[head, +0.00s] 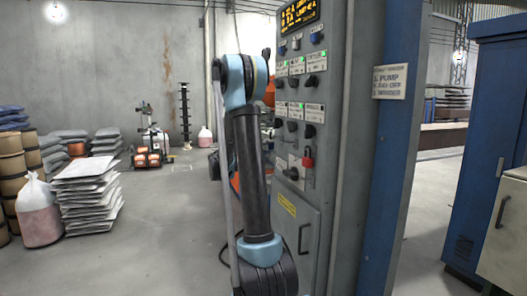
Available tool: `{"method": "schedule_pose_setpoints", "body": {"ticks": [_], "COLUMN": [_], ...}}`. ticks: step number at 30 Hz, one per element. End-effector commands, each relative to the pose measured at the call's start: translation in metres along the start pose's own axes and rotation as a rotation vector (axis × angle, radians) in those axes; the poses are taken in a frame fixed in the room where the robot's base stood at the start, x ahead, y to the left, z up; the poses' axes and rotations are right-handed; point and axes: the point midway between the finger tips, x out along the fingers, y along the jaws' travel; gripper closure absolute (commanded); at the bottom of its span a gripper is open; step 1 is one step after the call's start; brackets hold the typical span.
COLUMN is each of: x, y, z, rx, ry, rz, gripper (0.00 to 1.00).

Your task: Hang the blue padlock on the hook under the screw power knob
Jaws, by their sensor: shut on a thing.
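The control panel (341,60) is a tall grey cabinet with rows of dark knobs and white labels too small to read. I cannot tell which knob is the screw power knob. I see no blue padlock. My arm rises in front of the panel's left side, and its upper joint is level with the upper knobs. My gripper cannot be made out; it is probably hidden behind the arm.
A lit display (299,14) tops the panel, and a cabinet door with a handle (304,238) is below. A blue cabinet (494,130) stands at right. Stacked sacks (88,195) and barrels (10,180) stand at left. The floor between them and my arm is clear.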

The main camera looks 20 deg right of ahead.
Motion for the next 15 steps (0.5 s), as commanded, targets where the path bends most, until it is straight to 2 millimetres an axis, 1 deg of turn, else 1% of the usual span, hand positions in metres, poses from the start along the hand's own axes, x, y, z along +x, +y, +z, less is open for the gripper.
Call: {"method": "schedule_pose_setpoints", "body": {"ticks": [15], "x": [0.023], "y": [-0.009], "z": [0.003], "rx": [0.000], "ry": [-0.001], "rz": [0.000], "gripper": [1.00]}}
